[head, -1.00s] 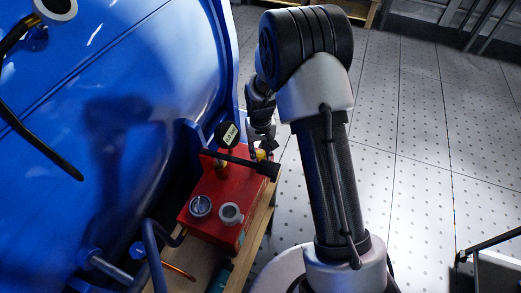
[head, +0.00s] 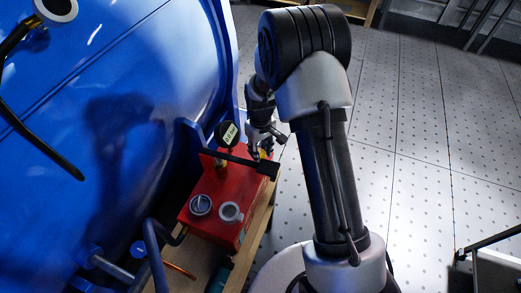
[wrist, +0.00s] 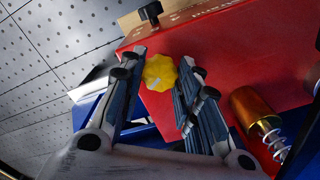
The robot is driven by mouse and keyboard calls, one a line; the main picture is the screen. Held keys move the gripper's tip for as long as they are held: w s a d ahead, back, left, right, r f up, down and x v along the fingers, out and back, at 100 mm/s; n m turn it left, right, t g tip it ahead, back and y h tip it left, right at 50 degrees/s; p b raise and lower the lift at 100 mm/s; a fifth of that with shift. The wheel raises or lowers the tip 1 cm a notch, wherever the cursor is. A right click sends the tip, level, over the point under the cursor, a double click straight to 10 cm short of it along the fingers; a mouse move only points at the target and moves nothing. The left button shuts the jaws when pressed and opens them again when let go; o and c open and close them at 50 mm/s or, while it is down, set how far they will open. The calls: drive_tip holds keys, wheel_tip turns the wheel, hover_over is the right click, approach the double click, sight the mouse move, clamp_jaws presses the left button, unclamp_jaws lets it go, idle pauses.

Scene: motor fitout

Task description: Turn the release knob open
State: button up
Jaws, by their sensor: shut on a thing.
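The release knob is a yellow, lobed knob (wrist: 159,73) with a pale mark on its face, on the side of the red pump block (wrist: 235,55). In the wrist view the fingers of my gripper (wrist: 165,62) lie on either side of it and are shut on it. In the head view the gripper (head: 262,152) is at the far right corner of the red block (head: 208,187), and only a sliver of yellow shows there; the rest of the knob is hidden by the gripper.
A round gauge (head: 227,134) and a black lever (head: 245,162) stand on the block near my gripper. A large blue tank (head: 90,100) fills the left. The block sits on a wooden stand (head: 262,208). A brass fitting with a spring (wrist: 255,110) is close to the right finger. Open floor (head: 420,130) lies right.

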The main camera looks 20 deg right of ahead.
drive_tip(key=o, duration=1.1)
drive_tip(key=shift+c, duration=0.2)
drive_tip(key=shift+r, duration=0.1)
wheel_tip(320, 180, up, 12)
